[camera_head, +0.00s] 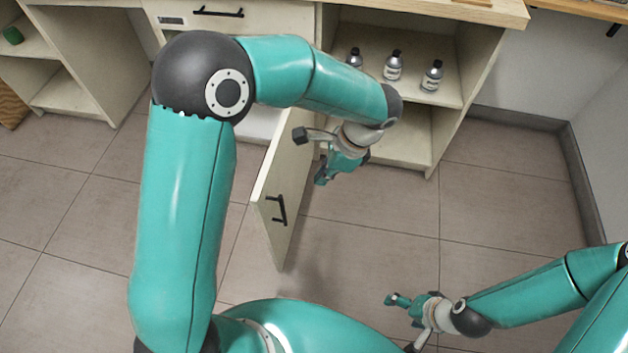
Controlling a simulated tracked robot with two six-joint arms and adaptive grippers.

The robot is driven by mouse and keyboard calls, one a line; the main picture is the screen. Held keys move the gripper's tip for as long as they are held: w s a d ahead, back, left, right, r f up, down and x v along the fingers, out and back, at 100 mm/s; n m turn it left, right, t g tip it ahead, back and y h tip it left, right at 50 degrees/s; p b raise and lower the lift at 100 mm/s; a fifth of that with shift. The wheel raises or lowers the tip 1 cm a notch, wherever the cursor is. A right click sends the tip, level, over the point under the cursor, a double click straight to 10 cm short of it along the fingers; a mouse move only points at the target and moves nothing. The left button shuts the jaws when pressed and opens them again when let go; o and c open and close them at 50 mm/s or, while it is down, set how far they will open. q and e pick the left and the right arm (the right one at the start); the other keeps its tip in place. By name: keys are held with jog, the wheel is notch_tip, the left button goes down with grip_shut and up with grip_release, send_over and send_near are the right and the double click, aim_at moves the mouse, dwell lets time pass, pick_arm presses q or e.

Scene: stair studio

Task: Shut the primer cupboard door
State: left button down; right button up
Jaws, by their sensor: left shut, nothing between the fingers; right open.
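The cupboard door (282,170) is a pale panel with a black bar handle (276,210). It stands open, swung out from the left side of the cupboard (448,120) toward me. Several small bottles with dark caps, including one at the right (432,76), stand on the cupboard's shelf. My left gripper (316,158) is shut and empty, just right of the door, on its inner side. I cannot tell whether it touches the door. My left forearm hides the door's upper part and hinge side. My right gripper (398,322) is open and empty, low above the floor.
A counter (470,8) runs above the cupboard. A drawer (225,14) with a black handle is shut at its left. Open shelves (75,60) stand at the far left, and a wall (520,70) lies to the right. The tiled floor (370,240) right of the door is clear.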

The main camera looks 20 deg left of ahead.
pick_arm(q)
jog(key=s+a+f, duration=0.3)
jog(key=a+f, duration=0.3)
jog(key=f, duration=0.2)
jog(key=shift+a+b, duration=0.3)
jog(key=shift+b, duration=0.05)
